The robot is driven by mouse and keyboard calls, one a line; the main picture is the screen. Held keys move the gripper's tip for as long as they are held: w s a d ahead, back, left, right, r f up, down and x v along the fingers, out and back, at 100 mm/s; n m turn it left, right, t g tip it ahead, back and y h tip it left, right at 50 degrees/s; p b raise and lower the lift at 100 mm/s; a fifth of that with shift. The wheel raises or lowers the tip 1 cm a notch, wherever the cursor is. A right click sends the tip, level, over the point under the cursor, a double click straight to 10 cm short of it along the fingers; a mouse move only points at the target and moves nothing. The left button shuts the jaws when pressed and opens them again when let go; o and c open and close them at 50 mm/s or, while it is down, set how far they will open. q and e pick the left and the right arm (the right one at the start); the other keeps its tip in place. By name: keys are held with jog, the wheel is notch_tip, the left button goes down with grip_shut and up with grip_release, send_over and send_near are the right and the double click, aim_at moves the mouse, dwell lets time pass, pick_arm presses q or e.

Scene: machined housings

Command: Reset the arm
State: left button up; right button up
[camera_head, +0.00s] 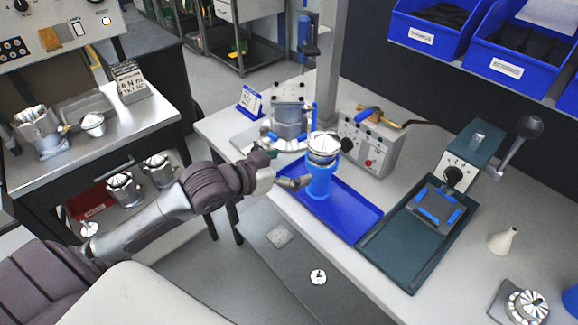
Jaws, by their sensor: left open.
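My left arm (170,203) reaches in from the left, over the gap between the cart and the white table. My left gripper (294,182) is open, beside the left side of a blue cylindrical stand (319,183). I cannot tell whether its fingers touch the stand. A silver machined housing (324,147) sits on top of the stand, above the fingers. The stand is on a blue tray (351,210). My right gripper is out of view.
Behind the gripper stands a grey metal fixture (290,122). A grey control box (369,142) is behind the tray. A dark green press (435,205) with a lever is to the right. A metal-topped cart (150,110) with housings is at left.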

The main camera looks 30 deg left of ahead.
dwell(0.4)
pick_arm(q)
jog(key=s+d+f+n+g+y, duration=0.15)
jog(key=s+f+g, duration=0.35)
jog(key=s+f, duration=0.55)
jog(key=s+d+f+n+g+y, duration=0.1)
jog(key=s+d+f+g+y, duration=0.45)
jog(key=s, duration=0.85)
notch_tip(320, 180, down, 27)
jog(key=s+a+h, duration=0.1)
jog(key=a+h, duration=0.2)
jog(key=s+a+f+g, duration=0.1)
jog(key=s+a+f, duration=0.2)
jog(key=s+f, duration=1.2)
jog(key=shift+s+f+m+y, duration=0.3)
jog(key=shift+s+f+m, duration=0.15)
jog(key=shift+s, duration=0.2)
